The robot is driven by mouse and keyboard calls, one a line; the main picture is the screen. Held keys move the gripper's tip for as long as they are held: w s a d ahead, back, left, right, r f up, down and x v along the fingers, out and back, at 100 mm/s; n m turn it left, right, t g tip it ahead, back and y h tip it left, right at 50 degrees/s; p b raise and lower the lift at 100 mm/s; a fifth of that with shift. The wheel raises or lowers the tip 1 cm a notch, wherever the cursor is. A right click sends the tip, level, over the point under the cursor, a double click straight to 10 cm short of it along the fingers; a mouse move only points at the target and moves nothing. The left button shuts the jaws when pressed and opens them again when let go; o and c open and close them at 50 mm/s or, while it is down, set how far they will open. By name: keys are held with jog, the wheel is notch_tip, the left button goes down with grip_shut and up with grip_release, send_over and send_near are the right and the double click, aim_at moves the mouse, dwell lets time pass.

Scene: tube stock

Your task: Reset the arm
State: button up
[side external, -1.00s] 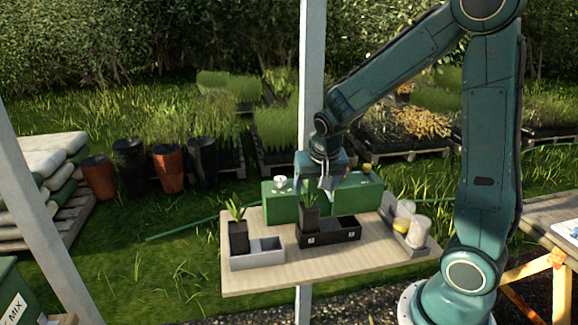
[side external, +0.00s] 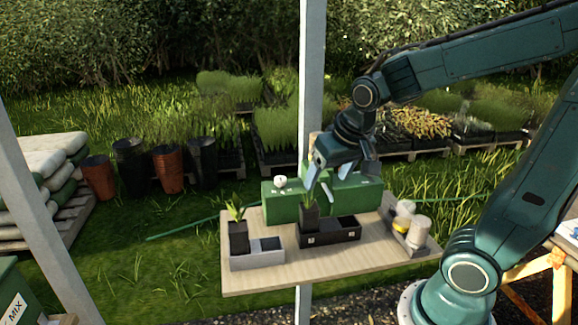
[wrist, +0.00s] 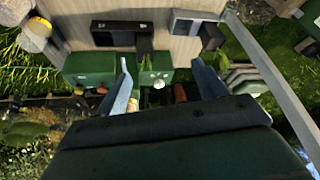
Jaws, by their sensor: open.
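My gripper (side external: 338,182) is open and empty, tilted above the green boxes and the back of the table. Its two fingers stand apart in the wrist view (wrist: 163,78). A black pot with a green seedling (side external: 310,218) stands upright in the left compartment of the black tray (side external: 335,239); my gripper is above it and apart from it. The tray's right compartment looks empty. A second black pot with a seedling (side external: 238,237) stands at the left end of the grey tray (side external: 258,262); that tray's other compartments look empty.
Two green boxes (side external: 282,212) stand at the table's back edge, a small white item (side external: 280,182) on the left one. A tray with white and yellow containers (side external: 418,230) is at the right. A pale post (side external: 312,80) rises behind. The table front (side external: 330,272) is clear.

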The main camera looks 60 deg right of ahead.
jog(key=s+a+r+n+y, duration=0.1)
jog(key=s+a+r+n, duration=0.1)
jog(key=s, duration=0.3)
jog(key=s+a+r+n+t, duration=0.1)
jog(key=s+a+r+n, duration=0.1)
jog(key=s, duration=0.3)
jog(key=shift+s+a+r+n+y, duration=0.15)
jog(key=shift+s+a+n+y, duration=0.25)
jog(key=shift+a+n, duration=0.35)
jog(key=shift+a, duration=0.1)
